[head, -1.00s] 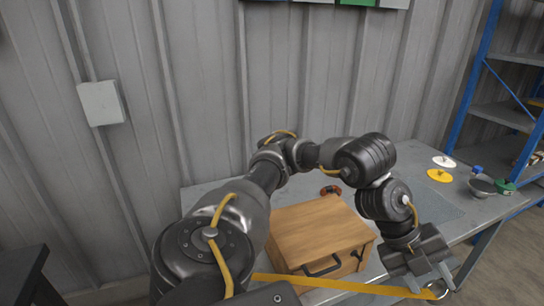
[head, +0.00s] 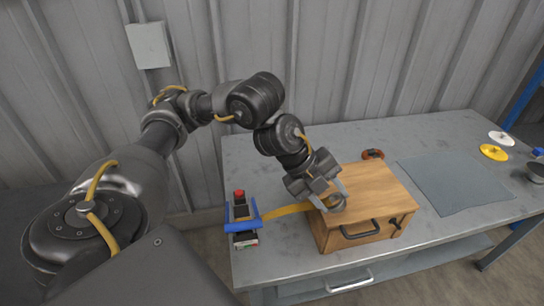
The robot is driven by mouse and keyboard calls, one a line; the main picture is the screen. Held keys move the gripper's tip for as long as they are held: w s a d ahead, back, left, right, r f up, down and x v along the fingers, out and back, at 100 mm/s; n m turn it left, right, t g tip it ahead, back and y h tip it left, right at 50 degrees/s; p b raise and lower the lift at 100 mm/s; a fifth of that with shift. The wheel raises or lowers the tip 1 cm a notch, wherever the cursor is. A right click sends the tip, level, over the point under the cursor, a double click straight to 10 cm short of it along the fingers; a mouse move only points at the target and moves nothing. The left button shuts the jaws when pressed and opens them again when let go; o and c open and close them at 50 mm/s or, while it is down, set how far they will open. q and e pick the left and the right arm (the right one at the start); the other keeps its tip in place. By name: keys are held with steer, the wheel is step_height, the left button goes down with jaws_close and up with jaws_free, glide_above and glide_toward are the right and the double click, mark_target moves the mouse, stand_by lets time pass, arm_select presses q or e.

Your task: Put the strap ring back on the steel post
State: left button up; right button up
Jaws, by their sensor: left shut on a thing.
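My left gripper (head: 333,203) is shut on the strap ring (head: 338,203), a grey metal ring that shows between the fingertips. The gripper is in front of the left part of the wooden box, and I cannot tell whether the ring touches the box. A yellow strap (head: 289,210) runs from the gripper leftward to a blue piece with a red button (head: 241,213) at the table's left front edge. I cannot make out the steel post. My right gripper is not in view.
The wooden box (head: 383,190) with a dark handle stands on the grey table (head: 430,137). An orange-and-black object (head: 373,154) lies behind it. The back of the table is clear.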

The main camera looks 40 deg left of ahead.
arm_select(q)
steer(key=r+y+p, duration=0.1)
steer(key=p, duration=0.4)
steer(key=shift+d+g+p, duration=0.2)
steer(key=shift+g+p, duration=0.15)
steer(key=shift+g, duration=0.05)
steer(key=a+f+m+g+y+p, duration=0.3)
steer(key=a+f+m+y+p, duration=0.2)
steer(key=a+f+p, duration=0.4)
steer(key=a+f+m, duration=0.1)
steer(key=a+f, duration=0.2)
steer(key=f, duration=0.1)
steer(key=shift+a+f+g+p, duration=0.2)
steer(key=shift+a+g+p, duration=0.05)
steer(key=shift+g+p, duration=0.1)
steer(key=shift+s+f, duration=0.1)
steer(key=shift+f, duration=0.1)
step_height(320, 180, down, 5)
steer(key=b, duration=0.5)
steer(key=shift+r, duration=0.25)
